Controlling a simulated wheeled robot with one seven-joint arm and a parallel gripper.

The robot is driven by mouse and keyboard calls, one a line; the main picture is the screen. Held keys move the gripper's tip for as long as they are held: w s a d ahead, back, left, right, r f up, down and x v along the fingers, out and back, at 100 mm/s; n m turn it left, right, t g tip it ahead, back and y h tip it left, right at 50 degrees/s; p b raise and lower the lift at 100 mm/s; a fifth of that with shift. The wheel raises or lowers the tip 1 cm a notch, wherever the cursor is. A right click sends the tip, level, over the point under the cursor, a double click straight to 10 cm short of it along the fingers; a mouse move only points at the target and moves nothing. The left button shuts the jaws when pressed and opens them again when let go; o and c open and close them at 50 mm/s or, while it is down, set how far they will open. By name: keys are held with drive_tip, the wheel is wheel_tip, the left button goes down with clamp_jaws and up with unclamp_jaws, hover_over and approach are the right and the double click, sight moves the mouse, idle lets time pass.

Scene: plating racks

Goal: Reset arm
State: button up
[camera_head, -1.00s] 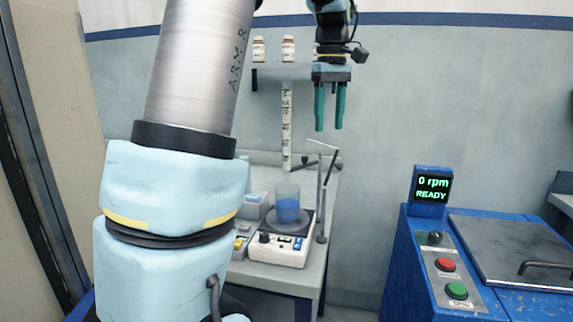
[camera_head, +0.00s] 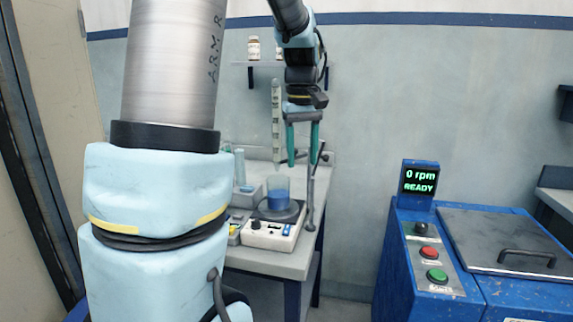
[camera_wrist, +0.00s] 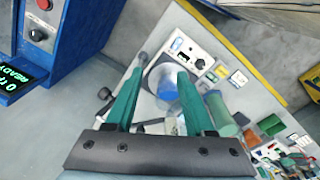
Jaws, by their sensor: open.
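My gripper (camera_head: 302,158) has two green fingers held apart with nothing between them. In the head view it hangs pointing down above the lab bench, in front of the grey wall, near the stirrer's upright stand rod. In the wrist view the open fingers (camera_wrist: 156,82) point toward the bench, with the beaker of blue liquid (camera_wrist: 168,88) showing beyond and between them. My arm fills the left part of the head view.
A beaker with blue liquid (camera_head: 278,191) stands on a white stirrer (camera_head: 270,236) on the bench (camera_head: 300,262). A metal stand rod (camera_head: 310,195) rises beside it. A blue machine (camera_head: 405,250) reading "0 rpm READY" stands right. A wall shelf (camera_head: 243,64) holds bottles.

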drive_tip(key=s+a+f+m+t, duration=0.1)
drive_tip(key=s+a+f+m, duration=0.3)
drive_tip(key=s+a+f, duration=0.6)
wheel_tip(320, 180, down, 3)
drive_tip(key=s, duration=0.2)
drive_tip(key=shift+s+a+f, duration=0.15)
drive_tip(key=shift+s+f, duration=0.05)
drive_tip(key=shift+s, duration=0.1)
